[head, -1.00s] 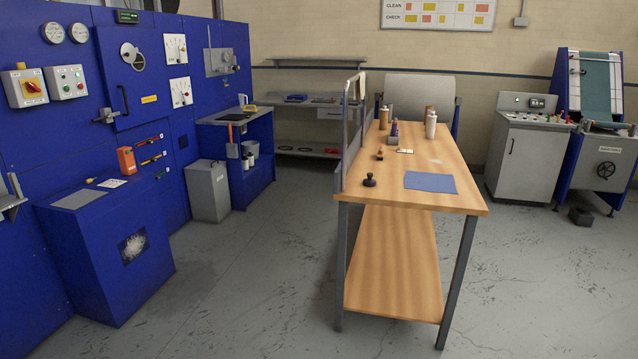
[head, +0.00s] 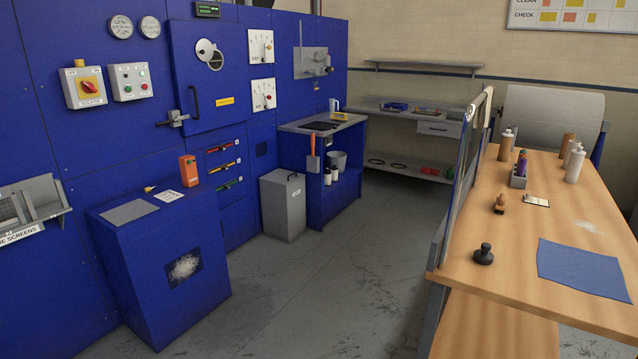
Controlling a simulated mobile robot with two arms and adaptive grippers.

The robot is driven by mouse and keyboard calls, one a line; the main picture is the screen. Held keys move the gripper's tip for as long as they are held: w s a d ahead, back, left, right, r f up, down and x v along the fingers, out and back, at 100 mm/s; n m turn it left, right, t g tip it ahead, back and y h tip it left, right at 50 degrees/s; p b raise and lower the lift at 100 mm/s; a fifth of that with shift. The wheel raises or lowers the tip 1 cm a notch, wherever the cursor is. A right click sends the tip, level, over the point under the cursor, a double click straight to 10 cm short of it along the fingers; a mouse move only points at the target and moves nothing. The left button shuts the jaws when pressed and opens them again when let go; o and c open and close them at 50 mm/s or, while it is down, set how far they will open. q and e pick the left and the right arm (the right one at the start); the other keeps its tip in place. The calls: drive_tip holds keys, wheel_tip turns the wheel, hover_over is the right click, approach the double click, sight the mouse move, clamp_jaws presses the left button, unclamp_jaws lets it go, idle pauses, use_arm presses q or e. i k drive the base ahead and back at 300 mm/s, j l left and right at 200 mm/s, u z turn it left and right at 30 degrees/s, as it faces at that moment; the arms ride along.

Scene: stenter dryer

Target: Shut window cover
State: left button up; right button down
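The window cover (head: 205,47) is a small pale round disc on the blue machine door (head: 210,95), in the upper left part of the head view. A dark round window (head: 217,63) shows just below and to the right of the cover. The cover sits to the upper left of the window and leaves part of it bare. The door looks closed, with a dark vertical handle (head: 194,103) and a latch (head: 173,119) at its left side. Neither of my grippers is in view.
A blue box cabinet (head: 135,275) juts out below and left of the door. A grey bin (head: 283,205) and a blue side bench (head: 335,185) stand to the right. A wooden table (head: 510,250) fills the right side. Grey floor between them is clear.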

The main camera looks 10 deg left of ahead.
sight(205, 49)
drive_tip(key=i+j+u, duration=0.2)
drive_tip(key=i+u, duration=0.15)
drive_tip(key=i, duration=0.3)
drive_tip(key=i+u, duration=0.35)
drive_tip(key=i, duration=0.3)
drive_tip(key=i+l+u, duration=0.1)
drive_tip(key=i+u, duration=0.3)
drive_tip(key=i, duration=0.3)
drive_tip(key=i+u, duration=0.1)
drive_tip(key=i, duration=0.55)
drive_tip(key=i+u, duration=0.15)
drive_tip(key=i, duration=0.5)
drive_tip(key=i+l+u, duration=0.1)
drive_tip(key=i, duration=0.5)
drive_tip(key=i+l+u, duration=0.1)
drive_tip(key=i+l, duration=0.15)
drive_tip(key=i, duration=0.4)
